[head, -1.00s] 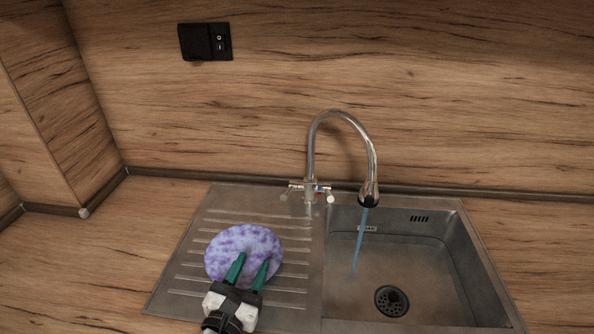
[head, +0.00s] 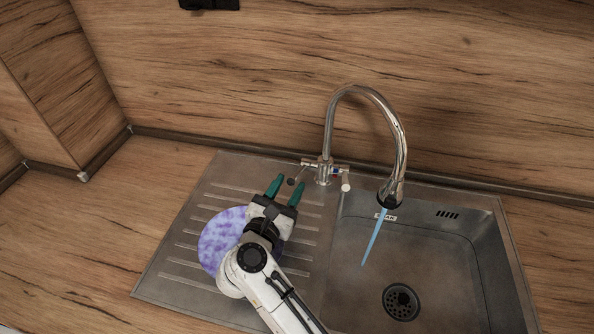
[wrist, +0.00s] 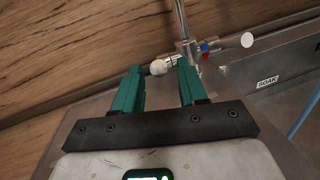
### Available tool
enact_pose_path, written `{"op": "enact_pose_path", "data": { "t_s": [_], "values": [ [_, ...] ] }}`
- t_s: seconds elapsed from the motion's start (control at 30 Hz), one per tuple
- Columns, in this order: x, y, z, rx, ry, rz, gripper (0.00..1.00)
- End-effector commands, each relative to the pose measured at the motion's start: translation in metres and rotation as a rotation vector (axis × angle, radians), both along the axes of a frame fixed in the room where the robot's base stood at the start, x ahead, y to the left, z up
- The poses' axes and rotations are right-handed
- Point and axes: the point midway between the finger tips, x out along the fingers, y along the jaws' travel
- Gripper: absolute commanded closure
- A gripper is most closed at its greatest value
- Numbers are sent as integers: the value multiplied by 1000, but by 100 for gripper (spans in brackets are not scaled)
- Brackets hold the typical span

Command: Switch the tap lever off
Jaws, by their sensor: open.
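The chrome tap (head: 323,173) stands at the back of the sink, with a tall curved spout and a blue stream of water (head: 374,240) falling into the basin. It has a short lever on each side. The right lever ends in a pale knob (head: 345,187). The left lever's knob (wrist: 158,67) appears between my fingertips in the wrist view, beyond them. My gripper (head: 288,185) is open with green fingers, over the drainboard just front-left of the tap. It looks empty; contact with the left knob cannot be told. Red and blue marks (wrist: 204,47) show on the tap body.
A mottled purple round thing (head: 222,238) lies on the ribbed drainboard (head: 185,250), partly hidden by my arm. The sink basin (head: 440,265) with its drain is to the right. A wood splashback rises behind, with a black socket plate (head: 208,4) high up.

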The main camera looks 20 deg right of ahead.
Motion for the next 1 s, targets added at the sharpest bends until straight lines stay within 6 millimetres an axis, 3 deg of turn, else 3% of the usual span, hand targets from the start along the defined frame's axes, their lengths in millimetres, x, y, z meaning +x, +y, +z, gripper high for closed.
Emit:
{"op": "enact_pose_path", "data": {
  "t_s": [0.3, 0.7, 1.0],
  "values": [
    [32, -33, 0, -1, 0, -1, 58],
    [38, -38, 0, -1, 1, 1, 58],
    [37, -38, 0, -1, 1, 1, 85]
  ]
}}
